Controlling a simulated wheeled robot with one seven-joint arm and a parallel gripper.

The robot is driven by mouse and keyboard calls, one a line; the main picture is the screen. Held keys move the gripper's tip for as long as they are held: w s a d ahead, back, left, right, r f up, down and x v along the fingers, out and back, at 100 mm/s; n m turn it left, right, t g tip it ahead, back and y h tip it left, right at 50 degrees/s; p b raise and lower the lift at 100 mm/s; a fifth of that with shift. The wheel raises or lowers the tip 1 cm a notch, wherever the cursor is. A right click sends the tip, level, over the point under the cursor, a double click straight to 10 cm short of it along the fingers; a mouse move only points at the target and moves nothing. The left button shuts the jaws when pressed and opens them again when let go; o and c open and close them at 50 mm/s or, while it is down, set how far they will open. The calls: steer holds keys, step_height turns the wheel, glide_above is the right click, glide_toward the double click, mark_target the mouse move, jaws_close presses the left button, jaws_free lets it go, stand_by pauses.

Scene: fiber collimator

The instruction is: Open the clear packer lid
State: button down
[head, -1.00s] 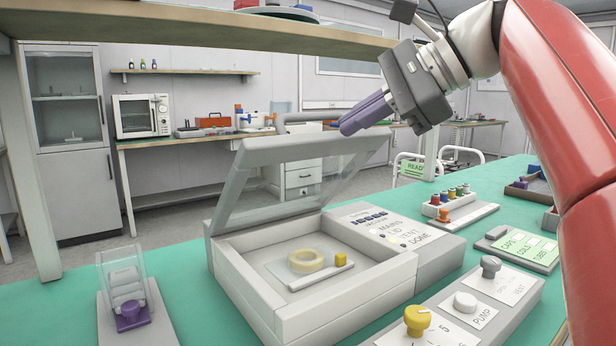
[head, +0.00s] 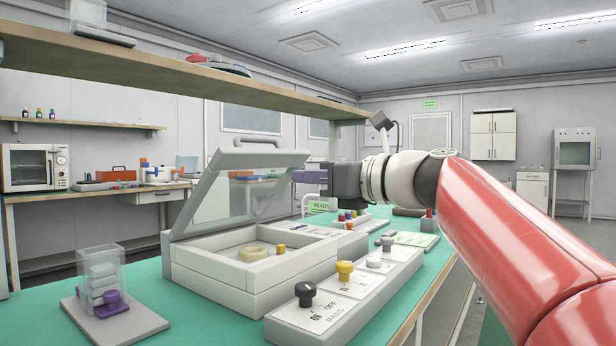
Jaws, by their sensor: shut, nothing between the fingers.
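The packer (head: 250,290) is a light grey box on the green bench. Its clear lid (head: 232,198), with a grey frame and a bar handle (head: 257,142) at the top, stands raised and tilted over the open chamber. A cream ring (head: 253,253) and a small yellow piece (head: 281,248) are inside the chamber.
A control panel with knobs (head: 345,270) stands in front of the packer. A clear holder with a purple clip (head: 110,305) is at the left. A wooden shelf (head: 170,72) hangs above. A row of coloured pegs (head: 350,216) and a green label board (head: 412,239) are at the right.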

mark_target(251, 155)
steer(key=x, duration=0.3)
steer(key=r+x, duration=0.1)
steer(key=x, duration=0.2)
steer(key=r+p+x, duration=0.1)
steer(key=x, duration=0.2)
steer(key=shift+r, duration=0.1)
steer(key=shift+w+a+r, duration=0.25)
steer(key=shift+a+r, duration=0.1)
steer(key=shift+a, duration=0.05)
steer(key=shift+r+p, duration=0.1)
steer(key=shift+p, duration=0.2)
steer(key=shift+w+a+r+p, duration=0.1)
steer(key=shift+a+r+p, duration=0.05)
steer(key=shift+r+p, duration=0.25)
steer(key=w+a+r+p, duration=0.1)
steer(key=p, duration=0.2)
steer(key=w+a+r+p, duration=0.1)
steer(key=r+p, duration=0.1)
steer(key=p, duration=0.1)
steer(key=w+a+r+p, duration=0.1)
steer(key=a+r+p, duration=0.1)
steer(key=p, duration=0.1)
steer(key=shift+w, duration=0.1)
steer(key=shift+w+a, duration=0.25)
steer(key=shift+a, duration=0.1)
steer(key=shift+d+f, duration=0.1)
steer(key=shift+f, duration=0.05)
